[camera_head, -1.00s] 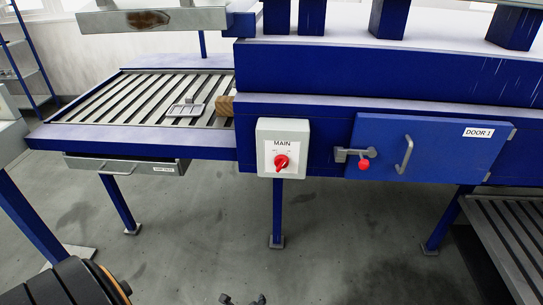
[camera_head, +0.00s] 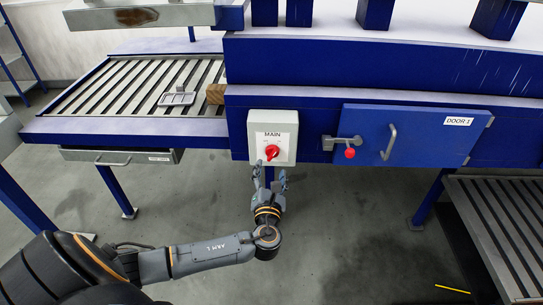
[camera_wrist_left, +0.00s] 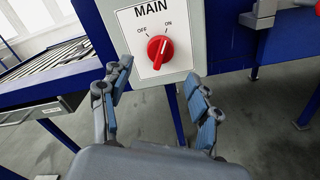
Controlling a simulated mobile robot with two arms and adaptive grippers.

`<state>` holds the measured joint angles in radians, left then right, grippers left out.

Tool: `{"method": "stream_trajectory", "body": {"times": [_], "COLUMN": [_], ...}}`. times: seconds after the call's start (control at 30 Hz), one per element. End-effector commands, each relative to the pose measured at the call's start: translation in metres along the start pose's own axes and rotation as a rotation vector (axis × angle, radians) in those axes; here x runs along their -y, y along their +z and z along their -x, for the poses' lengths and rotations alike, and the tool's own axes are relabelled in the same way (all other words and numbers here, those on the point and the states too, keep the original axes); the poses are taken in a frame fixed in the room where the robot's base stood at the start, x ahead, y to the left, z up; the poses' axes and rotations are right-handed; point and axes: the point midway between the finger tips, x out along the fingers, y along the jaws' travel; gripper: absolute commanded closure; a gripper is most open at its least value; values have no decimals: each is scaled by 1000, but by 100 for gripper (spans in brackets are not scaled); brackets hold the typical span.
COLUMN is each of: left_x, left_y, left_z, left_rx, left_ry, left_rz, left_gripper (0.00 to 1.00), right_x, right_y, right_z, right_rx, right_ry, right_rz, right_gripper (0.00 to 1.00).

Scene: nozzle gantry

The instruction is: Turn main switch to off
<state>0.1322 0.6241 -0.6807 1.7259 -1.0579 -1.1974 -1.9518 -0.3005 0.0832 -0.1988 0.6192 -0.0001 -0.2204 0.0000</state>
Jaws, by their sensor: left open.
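The main switch is a red rotary knob (camera_head: 272,152) on a light grey box labelled MAIN (camera_head: 286,128), fixed to the front of the blue machine. In the left wrist view the knob (camera_wrist_left: 160,52) sits below the marks OFF, on the left, and ON, on the right. Its raised grip leans up and right, in line with ON. My left gripper (camera_head: 270,179) is open and empty, just below and in front of the box. In the left wrist view its two fingers (camera_wrist_left: 153,88) stand apart below the knob, not touching it. My right gripper is not in view.
Right of the box are a latch with a red ball (camera_head: 350,153) and the blue DOOR 1 (camera_head: 420,135) with its handle. A slatted conveyor (camera_head: 120,90) and a drawer (camera_head: 115,156) lie to the left. Blue legs stand below; the floor in front is mostly clear.

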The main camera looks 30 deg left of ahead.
Motion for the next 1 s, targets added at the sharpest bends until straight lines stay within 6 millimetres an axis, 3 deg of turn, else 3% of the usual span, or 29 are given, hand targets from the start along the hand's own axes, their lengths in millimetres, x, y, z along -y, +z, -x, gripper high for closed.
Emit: {"method": "stream_trajectory", "body": {"times": [0.1,0.3,0.73,1.0], "left_x": [-1,0,0,0], "left_y": [2,0,-1,-1], "left_z": [-25,-53,-63,-63], "left_rx": [0,-2,-3,-2], "left_ry": [3,1,-1,-1], "left_rz": [0,2,3,3], "left_gripper": [38,38,38,91], "right_x": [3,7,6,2], "right_y": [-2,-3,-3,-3], "right_z": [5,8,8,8], "right_rx": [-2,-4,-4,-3], "right_ry": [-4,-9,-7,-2], "right_rz": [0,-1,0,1], "right_gripper": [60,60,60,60]}}
